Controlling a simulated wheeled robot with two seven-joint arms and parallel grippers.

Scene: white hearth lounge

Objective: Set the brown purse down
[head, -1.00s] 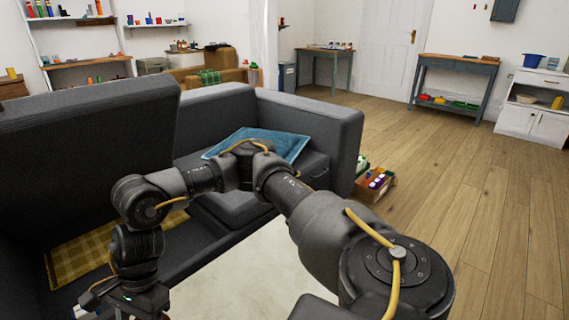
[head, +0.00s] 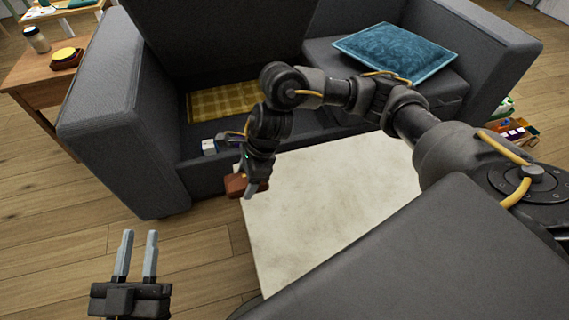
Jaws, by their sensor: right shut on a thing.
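The brown purse (head: 235,186) is a small reddish-brown thing at the fingers of my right gripper (head: 252,188). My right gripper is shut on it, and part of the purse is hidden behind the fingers. It appears in front of the grey sofa's (head: 140,130) lower front edge, by the corner of the pale rug (head: 320,215). I cannot tell its exact height above the floor. My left gripper (head: 137,246) is at the bottom left, over the wood floor, with its two fingers apart and nothing between them.
A teal cushion (head: 395,50) lies on the right seat. A wooden side table (head: 40,75) stands at left. Bare floor (head: 60,215) lies at lower left.

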